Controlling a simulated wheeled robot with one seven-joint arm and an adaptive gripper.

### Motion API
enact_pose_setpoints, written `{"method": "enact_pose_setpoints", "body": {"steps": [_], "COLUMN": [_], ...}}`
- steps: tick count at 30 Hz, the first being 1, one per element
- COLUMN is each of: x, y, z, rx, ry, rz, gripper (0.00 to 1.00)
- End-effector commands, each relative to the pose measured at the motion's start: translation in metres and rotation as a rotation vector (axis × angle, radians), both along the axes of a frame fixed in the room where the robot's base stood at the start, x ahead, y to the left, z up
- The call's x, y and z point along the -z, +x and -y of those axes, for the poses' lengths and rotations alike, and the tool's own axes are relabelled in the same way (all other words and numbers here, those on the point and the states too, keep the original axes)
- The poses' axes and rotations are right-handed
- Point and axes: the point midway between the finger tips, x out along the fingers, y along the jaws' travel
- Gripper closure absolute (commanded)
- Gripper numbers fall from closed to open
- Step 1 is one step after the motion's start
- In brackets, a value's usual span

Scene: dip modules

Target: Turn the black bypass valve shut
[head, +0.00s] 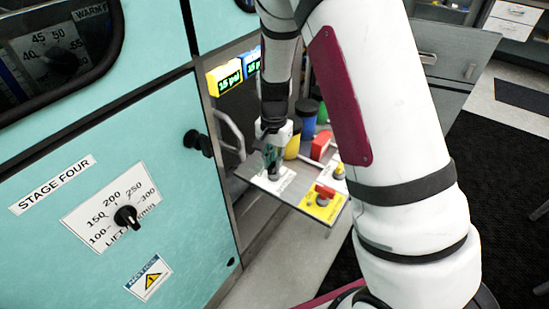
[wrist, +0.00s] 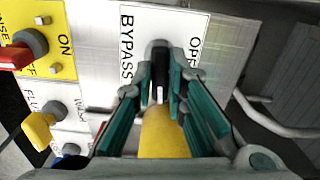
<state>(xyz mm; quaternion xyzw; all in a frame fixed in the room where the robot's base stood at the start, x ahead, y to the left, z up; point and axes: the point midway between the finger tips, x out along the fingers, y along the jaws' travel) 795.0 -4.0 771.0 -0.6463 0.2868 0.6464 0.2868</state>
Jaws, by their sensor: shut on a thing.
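The black bypass valve (wrist: 158,50) sits on a white plate (wrist: 130,25) lettered BYPASS, with a second label beginning "OPE" at its right. In the wrist view, its dark handle lies between the teal fingers of my gripper (wrist: 159,88), which are closed on it. In the head view, my gripper (head: 271,155) reaches down from above onto the valve at the left end of a small grey panel. The fingers hide most of the handle, so its exact angle is hard to tell.
A red valve (head: 324,191) on a yellow plate (head: 321,208) stands beside it. A yellow valve (wrist: 40,130) and a blue one (wrist: 71,149) are nearby. A yellow cylinder (head: 293,141) stands behind my gripper. The teal cabinet (head: 100,150) borders the left.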

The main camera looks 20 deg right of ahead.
Motion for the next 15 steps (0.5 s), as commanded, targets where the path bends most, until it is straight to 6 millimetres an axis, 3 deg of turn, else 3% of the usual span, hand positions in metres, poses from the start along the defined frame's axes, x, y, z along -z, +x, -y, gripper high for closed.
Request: {"method": "enact_pose_setpoints", "body": {"steps": [15], "x": [-0.0002], "y": [0.0000], "z": [-0.0001], "rx": [0.123], "ry": [0.000], "rz": [0.000], "gripper": [1.00]}}
